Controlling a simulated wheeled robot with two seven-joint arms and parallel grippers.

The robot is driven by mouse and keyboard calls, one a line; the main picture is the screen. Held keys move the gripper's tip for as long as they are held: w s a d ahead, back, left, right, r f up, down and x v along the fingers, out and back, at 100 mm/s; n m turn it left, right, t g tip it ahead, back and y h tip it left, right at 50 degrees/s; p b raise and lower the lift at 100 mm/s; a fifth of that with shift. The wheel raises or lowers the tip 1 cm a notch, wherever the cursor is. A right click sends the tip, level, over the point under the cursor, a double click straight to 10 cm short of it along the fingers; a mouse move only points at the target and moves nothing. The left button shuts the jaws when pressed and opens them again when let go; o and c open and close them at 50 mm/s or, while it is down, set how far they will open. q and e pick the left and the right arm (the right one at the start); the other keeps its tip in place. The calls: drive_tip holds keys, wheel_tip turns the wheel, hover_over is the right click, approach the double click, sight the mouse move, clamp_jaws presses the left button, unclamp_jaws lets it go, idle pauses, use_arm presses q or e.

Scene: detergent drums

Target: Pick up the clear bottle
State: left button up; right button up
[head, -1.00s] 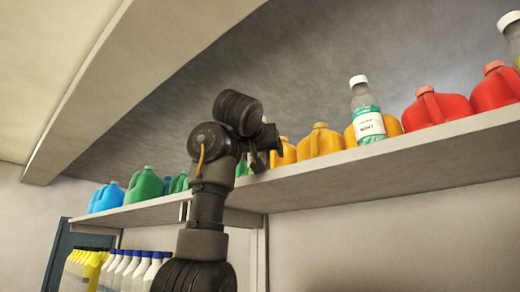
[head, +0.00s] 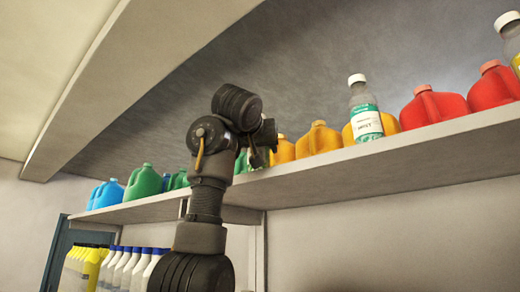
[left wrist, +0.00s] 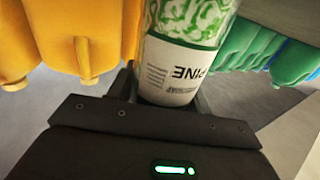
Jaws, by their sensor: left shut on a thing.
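My left gripper (left wrist: 163,88) is shut on a bottle (left wrist: 188,28) with a green and white patterned label reading "PINE", upside down in the left wrist view. The label fills most of what shows of it, so I cannot tell whether its body is clear. Another clear bottle (head: 364,108) with a white cap and a green and white label stands upright on the shelf to the right. My right gripper is not in view.
The shelf (head: 400,158) carries green jugs (head: 144,186), blue jugs (head: 107,194), yellow jugs (head: 318,139) and red jugs (head: 433,106). Another white-capped bottle (head: 513,40) stands far right. White and yellow bottles (head: 92,267) stand below left. A beam (head: 135,80) crosses above.

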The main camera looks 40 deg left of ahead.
use_arm(q)
drive_tip(key=s+d+r+p, duration=0.1)
drive_tip(key=s+d+r, duration=0.1)
drive_tip(key=s+r, duration=0.4)
drive_tip(key=s+d+r+p, duration=0.1)
drive_tip(key=s+d+r, duration=0.2)
drive_tip(key=s+r, duration=0.4)
drive_tip(key=shift+d, duration=0.3)
drive_tip(key=shift+w+f, duration=0.1)
drive_tip(key=shift+f, duration=0.05)
